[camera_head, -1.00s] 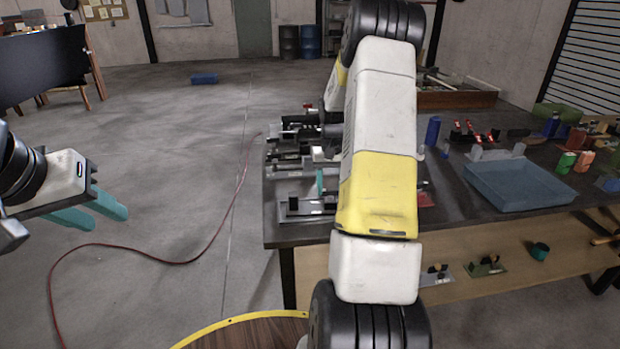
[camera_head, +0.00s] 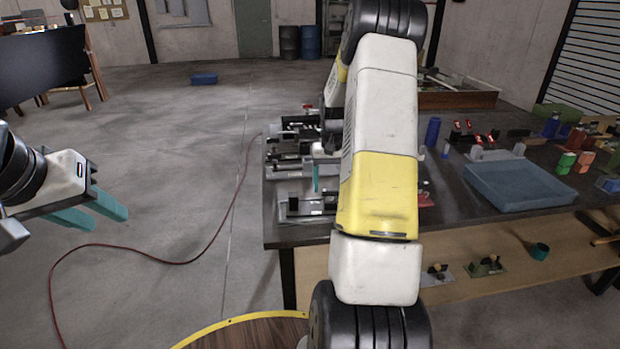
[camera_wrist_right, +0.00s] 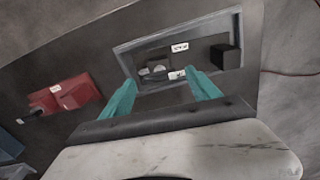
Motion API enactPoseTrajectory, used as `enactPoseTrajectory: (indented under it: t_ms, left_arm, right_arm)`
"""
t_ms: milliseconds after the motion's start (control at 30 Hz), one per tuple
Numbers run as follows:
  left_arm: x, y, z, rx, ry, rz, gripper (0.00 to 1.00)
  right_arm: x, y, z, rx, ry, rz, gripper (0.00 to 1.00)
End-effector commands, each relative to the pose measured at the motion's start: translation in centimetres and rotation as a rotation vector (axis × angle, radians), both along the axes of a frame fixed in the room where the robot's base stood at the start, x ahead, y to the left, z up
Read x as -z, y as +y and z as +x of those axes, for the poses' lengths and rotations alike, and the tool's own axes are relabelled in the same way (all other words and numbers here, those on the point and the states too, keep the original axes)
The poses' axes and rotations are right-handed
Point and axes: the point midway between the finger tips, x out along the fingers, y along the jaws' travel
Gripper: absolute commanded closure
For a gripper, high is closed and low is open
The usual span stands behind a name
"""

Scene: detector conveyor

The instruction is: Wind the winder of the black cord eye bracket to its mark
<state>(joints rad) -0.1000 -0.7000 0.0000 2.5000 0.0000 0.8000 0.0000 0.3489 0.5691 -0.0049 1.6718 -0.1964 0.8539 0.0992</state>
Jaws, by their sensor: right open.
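My right gripper (camera_wrist_right: 165,88) is open and empty in the right wrist view, its teal fingers over the near edge of a grey-framed bracket (camera_wrist_right: 148,84). That bracket bears a black block (camera_wrist_right: 225,57), small round grey parts (camera_wrist_right: 155,70) and two white labels. I cannot tell whether it is the black cord eye bracket, or which part is a winder or a mark. In the head view, a teal finger (camera_head: 316,178) shows above the nearest bracket (camera_head: 290,208), partly hidden by my right arm. My left gripper (camera_head: 100,210) is open and empty over the floor.
More brackets (camera_head: 290,165) stand behind on the dark bench (camera_head: 450,205). A blue tray (camera_head: 520,188) and small coloured parts are at right. A red item (camera_wrist_right: 65,95) lies left of the bracket in the wrist view. A red cable (camera_head: 150,255) crosses the floor.

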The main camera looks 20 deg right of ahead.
Motion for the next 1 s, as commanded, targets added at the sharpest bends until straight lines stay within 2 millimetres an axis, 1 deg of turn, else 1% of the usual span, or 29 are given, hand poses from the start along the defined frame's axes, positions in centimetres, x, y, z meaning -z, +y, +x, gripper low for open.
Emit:
enactPoseTrajectory:
  t_ms: [33, 200, 300, 400, 533, 900, 1000]
  left_arm:
    - [0.0, 0.0, 0.0, 0.0, 0.0, 0.0, 0.64]
    - [0.0, 0.0, 0.0, 0.0, 0.0, 0.0, 0.64]
    - [0.0, 0.0, 0.0, 0.0, 0.0, 0.0, 0.64]
    - [0.0, 0.0, 0.0, 0.0, 0.0, 0.0, 0.64]
    - [0.0, 0.0, 0.0, 0.0, 0.0, 0.0, 0.64]
    - [0.0, 0.0, 0.0, 0.0, 0.0, 0.0, 0.64]
    - [0.0, 0.0, 0.0, 0.0, 0.0, 0.0, 0.64]
  right_arm:
    - [-1.0, 0.0, 0.1, 0.0, -0.004, -0.001, 0.29]
    - [-4.0, 0.0, 0.1, -0.001, -0.005, -0.002, 0.29]
    - [-5.3, 0.0, 0.1, 0.0, -0.003, -0.001, 0.29]
    - [-6.2, 0.0, 0.0, 0.0, -0.001, 0.0, 0.29]
    - [-6.6, 0.0, 0.0, 0.0, -0.001, 0.001, 0.29]
    - [-6.6, 0.0, 0.0, 0.0, 0.0, 0.001, 0.29]
    - [-7.2, 0.5, -0.2, -0.006, -0.01, 0.001, 0.29]
